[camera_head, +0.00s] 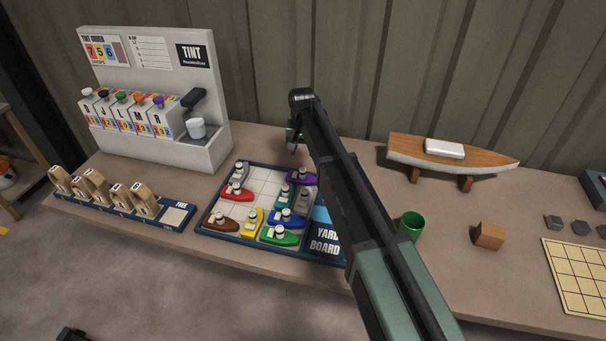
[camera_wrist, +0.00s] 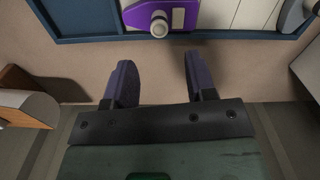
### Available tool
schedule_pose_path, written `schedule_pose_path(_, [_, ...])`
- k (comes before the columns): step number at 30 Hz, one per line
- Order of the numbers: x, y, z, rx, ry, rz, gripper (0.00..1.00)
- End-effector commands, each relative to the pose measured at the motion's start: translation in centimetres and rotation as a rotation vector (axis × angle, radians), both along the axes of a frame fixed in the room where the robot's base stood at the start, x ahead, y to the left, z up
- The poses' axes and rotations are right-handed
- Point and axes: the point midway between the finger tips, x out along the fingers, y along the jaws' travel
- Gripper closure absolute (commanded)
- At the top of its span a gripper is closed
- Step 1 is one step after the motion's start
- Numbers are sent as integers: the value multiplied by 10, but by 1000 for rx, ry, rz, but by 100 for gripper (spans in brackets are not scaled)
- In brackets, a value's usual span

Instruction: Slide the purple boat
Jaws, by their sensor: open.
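The purple boat (camera_head: 301,177) sits at the far right corner of the yard board (camera_head: 325,238), partly hidden by my arm in the head view. In the wrist view the purple boat (camera_wrist: 180,14) lies at the top edge, with a round light-grey peg on it. My gripper (camera_wrist: 160,82) is open and empty, its two dark fingers apart and pointing toward the boat. The fingers are short of the board's rim in that picture and do not touch the boat. In the head view my gripper (camera_head: 294,135) is just behind the board, mostly hidden by the arm.
Several other boats, including a red boat (camera_head: 237,191) and a teal boat (camera_head: 284,194), crowd the board, with bare pale squares between. A tint dispenser (camera_head: 205,147) stands behind left. A model boat (camera_head: 450,158), green cup (camera_head: 411,226) and wooden block (camera_head: 489,236) are on the right.

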Motion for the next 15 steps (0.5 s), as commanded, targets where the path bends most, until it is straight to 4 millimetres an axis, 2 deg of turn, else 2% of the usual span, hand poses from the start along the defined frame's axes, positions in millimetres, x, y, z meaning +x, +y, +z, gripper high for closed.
schedule_pose_path(1, [0, 0, -18, 0, 0, 0, 49])
schedule_pose_path(9, [0, -1, -83, 0, 0, 1, 49])
schedule_pose_path(12, [0, -1, -95, 0, 0, 1, 49])
schedule_pose_path(15, [0, -1, -98, 0, 0, 1, 49])
